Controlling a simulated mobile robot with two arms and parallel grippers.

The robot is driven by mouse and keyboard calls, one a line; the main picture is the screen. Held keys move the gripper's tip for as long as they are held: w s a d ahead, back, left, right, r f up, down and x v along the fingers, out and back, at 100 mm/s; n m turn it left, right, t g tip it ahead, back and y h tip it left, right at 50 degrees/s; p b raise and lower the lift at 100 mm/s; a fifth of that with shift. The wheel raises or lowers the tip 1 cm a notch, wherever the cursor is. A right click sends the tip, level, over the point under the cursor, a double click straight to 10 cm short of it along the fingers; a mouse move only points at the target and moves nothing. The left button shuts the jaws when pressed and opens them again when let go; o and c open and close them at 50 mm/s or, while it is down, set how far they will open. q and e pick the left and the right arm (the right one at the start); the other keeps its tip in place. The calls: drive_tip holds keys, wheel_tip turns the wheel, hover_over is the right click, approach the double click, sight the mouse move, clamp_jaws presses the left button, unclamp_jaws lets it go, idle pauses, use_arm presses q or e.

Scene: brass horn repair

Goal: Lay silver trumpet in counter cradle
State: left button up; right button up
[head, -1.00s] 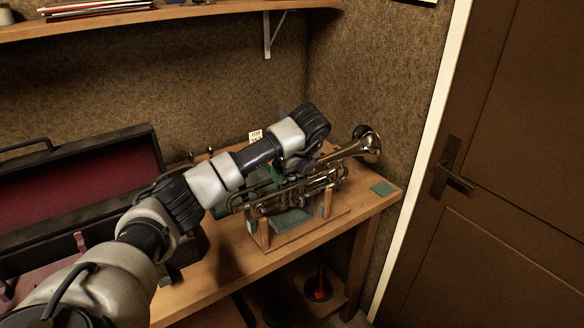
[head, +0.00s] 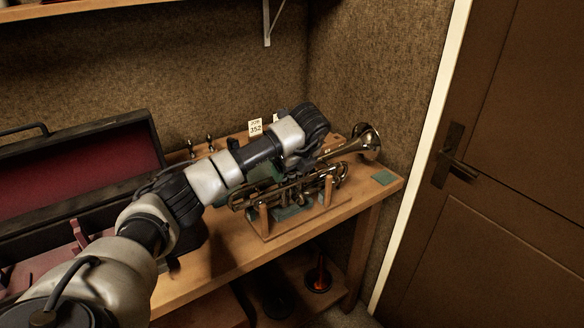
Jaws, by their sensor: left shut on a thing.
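The silver trumpet (head: 361,147) lies level along the wooden counter cradle (head: 264,222), its bell toward the back right. Its tubing is low between the cradle's upright pegs, whose tops reach about the height of the tubing. I cannot tell whether it rests on the green pads. My left gripper (head: 285,172) points down over the trumpet's middle and is shut on it; its fingers are largely hidden by my wrist and the tubing. My right gripper is not in view.
The cradle stands on a wooden bench (head: 230,248). An open dark case with red lining (head: 80,165) is at left. A job tag (head: 255,127) stands behind, and a green square (head: 384,178) lies on the right corner. A brown door (head: 520,150) is at right.

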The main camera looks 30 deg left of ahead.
use_arm(q)
drive_tip(key=shift+f+b, duration=0.35)
idle(0.4)
drive_tip(key=o, duration=1.4)
drive_tip(key=shift+o, duration=0.3)
drive_tip(key=shift+s+f, duration=0.1)
drive_tip(key=shift+d+r, duration=0.15)
drive_tip(key=shift+r, duration=0.1)
drive_tip(key=v, duration=1)
drive_tip(key=shift+r+b, duration=0.3)
drive_tip(key=shift+b, duration=0.05)
drive_tip(key=shift+d+f, duration=0.1)
